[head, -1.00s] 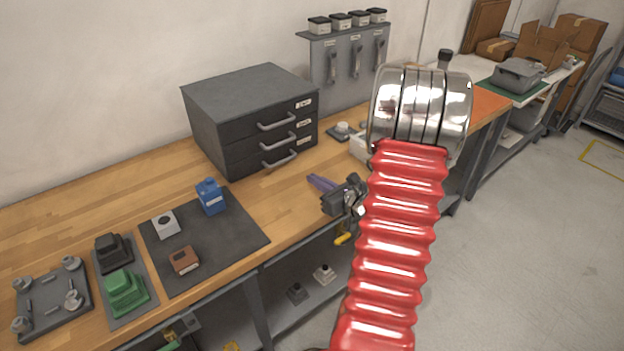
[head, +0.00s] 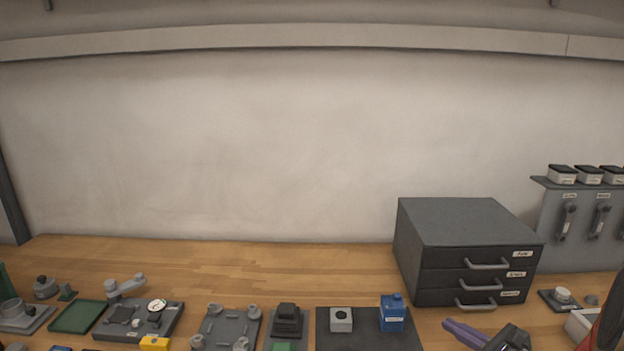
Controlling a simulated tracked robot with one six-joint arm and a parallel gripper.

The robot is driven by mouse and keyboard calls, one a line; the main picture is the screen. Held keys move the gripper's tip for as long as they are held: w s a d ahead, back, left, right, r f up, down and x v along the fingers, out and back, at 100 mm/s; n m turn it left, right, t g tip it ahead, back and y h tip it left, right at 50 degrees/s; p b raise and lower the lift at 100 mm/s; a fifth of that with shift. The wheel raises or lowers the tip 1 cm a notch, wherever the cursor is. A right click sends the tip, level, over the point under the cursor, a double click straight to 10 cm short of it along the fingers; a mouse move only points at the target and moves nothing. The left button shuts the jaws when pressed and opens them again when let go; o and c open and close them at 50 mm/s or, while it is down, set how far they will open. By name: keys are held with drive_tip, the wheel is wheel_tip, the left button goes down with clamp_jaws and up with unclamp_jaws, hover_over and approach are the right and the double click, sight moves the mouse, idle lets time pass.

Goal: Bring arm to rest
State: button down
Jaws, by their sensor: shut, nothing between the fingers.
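My gripper (head: 452,325) shows at the bottom edge of the head view, right of centre, in front of the grey drawer cabinet (head: 458,263). Its narrow purple fingers point left and lie together, shut and empty. Its dark body is partly cut off by the bottom edge.
A blue container (head: 391,313) and a light grey block (head: 341,319) stand on a dark mat (head: 367,340) left of the gripper. Fixtures and a green tray (head: 78,317) fill the bench's left front. The wooden bench top (head: 215,262) is bare along the wall.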

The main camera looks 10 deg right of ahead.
drive_tip(key=s+a+r+n+g+y, duration=0.1)
drive_tip(key=s+a+r+n+g, duration=0.15)
drive_tip(key=a+n, duration=0.35)
drive_tip(key=s+a+r+n+g+y, duration=0.1)
drive_tip(key=s+a+n+g, duration=0.25)
drive_tip(key=a, duration=0.55)
drive_tip(key=s+a+r+n+g+y, duration=0.1)
drive_tip(key=s+a+n+g, duration=0.1)
drive_tip(key=a+n, duration=0.4)
drive_tip(key=s+a+r+n+h, duration=0.1)
drive_tip(key=s+r+n+h, duration=0.1)
drive_tip(key=s+n, duration=0.4)
drive_tip(key=s+a+r+n+h, duration=0.1)
drive_tip(key=s+r+n+h, duration=0.2)
drive_tip(key=s+n+h, duration=0.2)
drive_tip(key=s+n, duration=0.1)
drive_tip(key=n, duration=0.1)
drive_tip(key=shift+s+r+n+h, duration=0.2)
drive_tip(key=shift+r+n+h, duration=0.05)
drive_tip(key=shift+n+h, duration=0.1)
